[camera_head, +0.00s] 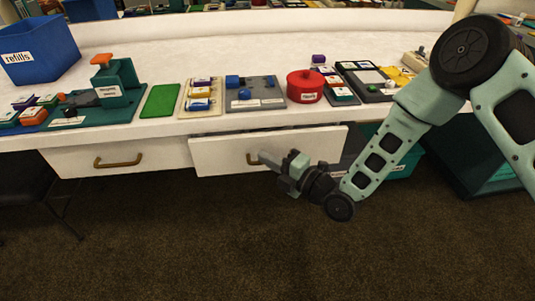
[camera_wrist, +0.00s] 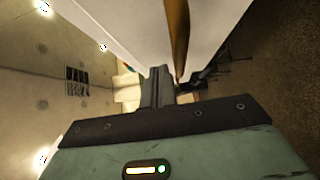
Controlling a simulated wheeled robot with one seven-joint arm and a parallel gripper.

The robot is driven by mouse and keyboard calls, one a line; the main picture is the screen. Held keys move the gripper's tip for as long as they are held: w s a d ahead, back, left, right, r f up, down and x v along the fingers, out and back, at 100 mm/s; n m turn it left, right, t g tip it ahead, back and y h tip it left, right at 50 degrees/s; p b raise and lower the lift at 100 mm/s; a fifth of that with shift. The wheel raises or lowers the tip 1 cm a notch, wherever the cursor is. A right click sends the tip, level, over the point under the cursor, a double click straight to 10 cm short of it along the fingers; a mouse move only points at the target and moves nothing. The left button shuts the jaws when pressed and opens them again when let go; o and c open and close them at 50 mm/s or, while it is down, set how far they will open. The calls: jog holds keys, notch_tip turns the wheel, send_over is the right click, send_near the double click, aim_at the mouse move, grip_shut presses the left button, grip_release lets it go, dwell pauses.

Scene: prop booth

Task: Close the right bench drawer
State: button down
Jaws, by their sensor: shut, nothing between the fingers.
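The right bench drawer (camera_head: 220,152) has a white front that stands out a little from the bench, with a thin dark gap above it. Its brass handle (camera_head: 250,160) is partly hidden by my gripper (camera_head: 264,157). My gripper is shut and empty, with its fingertips at the right end of the handle. In the wrist view my closed fingers (camera_wrist: 157,88) lie beside the brass handle (camera_wrist: 178,40) and close to the white drawer front (camera_wrist: 210,25). I cannot tell whether they touch either one.
The left drawer (camera_head: 75,161) sits flush under the white benchtop (camera_head: 240,40). A blue refills bin (camera_head: 45,55), a red pot (camera_head: 305,88) and several trays stand on top. A teal crate (camera_head: 400,166) is under the bench at right. The brown carpet (camera_head: 150,250) in front is clear.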

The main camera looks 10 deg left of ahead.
aim_at(274, 145)
jog(key=shift+w+a, duration=0.3)
jog(key=shift+w, duration=0.65)
jog(key=w+b, duration=0.1)
jog(key=w, duration=0.1)
jog(key=w+a+b, duration=0.1)
jog(key=w, duration=0.1)
jog(key=shift+w+a+f+b, duration=0.1)
jog(key=shift+w+a+b, duration=0.05)
jog(key=shift+w+b, duration=0.15)
jog(key=shift+w+r, duration=0.15)
jog(key=shift+r, duration=0.1)
